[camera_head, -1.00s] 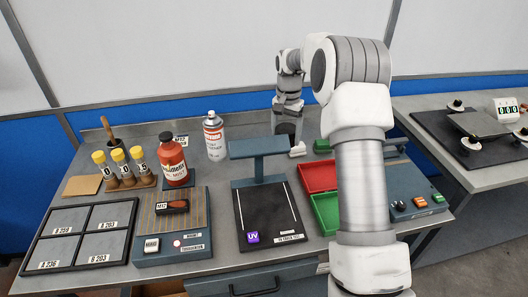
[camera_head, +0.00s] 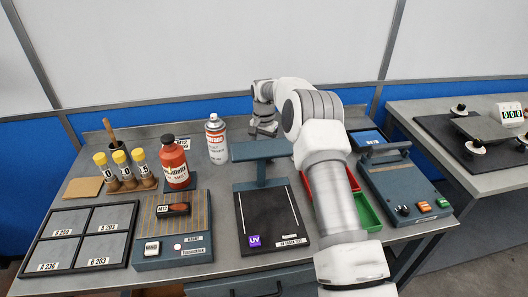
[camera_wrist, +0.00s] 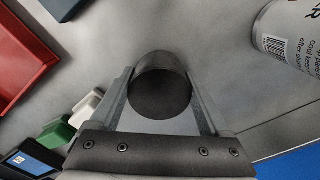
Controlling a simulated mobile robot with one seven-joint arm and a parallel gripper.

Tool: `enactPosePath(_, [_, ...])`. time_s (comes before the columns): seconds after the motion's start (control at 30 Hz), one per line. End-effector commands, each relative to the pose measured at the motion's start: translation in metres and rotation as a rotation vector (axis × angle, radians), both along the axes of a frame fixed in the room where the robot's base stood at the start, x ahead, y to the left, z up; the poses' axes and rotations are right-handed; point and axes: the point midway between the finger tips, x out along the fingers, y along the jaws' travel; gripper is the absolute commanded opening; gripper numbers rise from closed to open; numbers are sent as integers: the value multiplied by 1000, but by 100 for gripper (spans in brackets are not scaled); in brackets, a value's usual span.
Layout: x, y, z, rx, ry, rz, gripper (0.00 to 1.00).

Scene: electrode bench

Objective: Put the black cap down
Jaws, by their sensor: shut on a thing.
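The black cap (camera_wrist: 162,86) is a dark round piece between the two fingers of my gripper (camera_wrist: 163,98) in the wrist view. The fingers are shut on it, one on each side. Grey bench top (camera_wrist: 115,35) shows around the cap; whether the cap touches the bench I cannot tell. In the head view my gripper (camera_head: 264,130) is at the back of the bench, right of the spray can, and the cap cannot be made out there.
A white spray can (camera_head: 216,142) without a cap stands close by; it also shows in the wrist view (camera_wrist: 292,40). A blue-grey stand (camera_head: 262,152), a red tray (camera_head: 310,184) and a green tray (camera_head: 367,212) are nearby. A red bottle (camera_head: 174,165) stands left.

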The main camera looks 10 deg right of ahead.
Motion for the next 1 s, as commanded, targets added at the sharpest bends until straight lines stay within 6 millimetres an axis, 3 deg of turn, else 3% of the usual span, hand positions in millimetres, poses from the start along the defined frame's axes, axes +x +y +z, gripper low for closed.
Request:
enactPosePath(0.3, [0,0,-3,0,0,0,29])
enactPosePath(0.33, [0,0,-3,1,-1,0,84])
enactPosePath(0.43, [0,0,-2,0,0,0,100])
enactPosePath(0.77, [0,0,5,0,-2,0,100])
enactPosePath(1.0, [1,-1,49,-1,-4,0,100])
